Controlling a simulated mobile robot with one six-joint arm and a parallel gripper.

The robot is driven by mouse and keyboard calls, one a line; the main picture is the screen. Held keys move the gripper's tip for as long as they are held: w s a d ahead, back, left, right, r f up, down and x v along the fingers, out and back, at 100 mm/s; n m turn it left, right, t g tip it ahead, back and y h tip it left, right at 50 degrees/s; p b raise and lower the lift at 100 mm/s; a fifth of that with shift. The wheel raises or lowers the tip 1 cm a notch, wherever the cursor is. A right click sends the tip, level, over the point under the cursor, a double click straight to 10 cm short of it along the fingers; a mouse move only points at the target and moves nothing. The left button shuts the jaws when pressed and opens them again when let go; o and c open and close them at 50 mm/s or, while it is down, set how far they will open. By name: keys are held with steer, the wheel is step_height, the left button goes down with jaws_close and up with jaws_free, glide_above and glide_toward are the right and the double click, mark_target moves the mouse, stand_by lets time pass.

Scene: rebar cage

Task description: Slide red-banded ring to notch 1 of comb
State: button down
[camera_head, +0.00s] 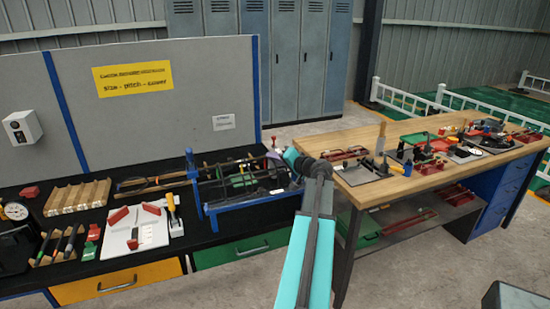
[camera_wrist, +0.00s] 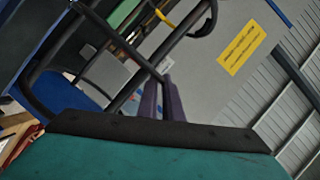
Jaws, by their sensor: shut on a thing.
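The rebar cage (camera_head: 240,178), made of dark bars, lies in a blue stand (camera_head: 250,203) on the black bench. My gripper (camera_head: 273,150) is at the cage's right end, partly behind my teal arm. In the wrist view, the purple fingers of my gripper (camera_wrist: 162,98) are together on a dark bent bar (camera_wrist: 125,45), which looks like part of a ring. No red band shows on it, so I cannot tell whether it is the red-banded ring. A long dark bar (camera_wrist: 160,62) runs diagonally beside it. I cannot make out the comb or its notches.
A yellow band (camera_wrist: 164,18) shows on another bar farther along. A white board with red blocks (camera_head: 135,228), a wooden rack (camera_head: 77,197) and a gauge (camera_head: 16,211) stand left of the cage. A cluttered wooden workbench (camera_head: 400,185) is to the right. A grey panel (camera_head: 160,100) stands behind.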

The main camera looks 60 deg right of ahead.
steer(key=shift+a+f+b, duration=0.1)
steer(key=shift+f+b, duration=0.2)
steer(key=shift+b, duration=0.35)
steer(key=shift+w+b, duration=0.1)
steer(key=shift+b, duration=0.35)
steer(key=shift+a+r, duration=0.1)
steer(key=shift+r, duration=0.05)
steer(key=c, duration=2.2)
jaws_free()
steer(key=shift+r, duration=0.1)
steer(key=b+v, duration=0.3)
steer(key=v, duration=1)
steer(key=shift+s, duration=0.35)
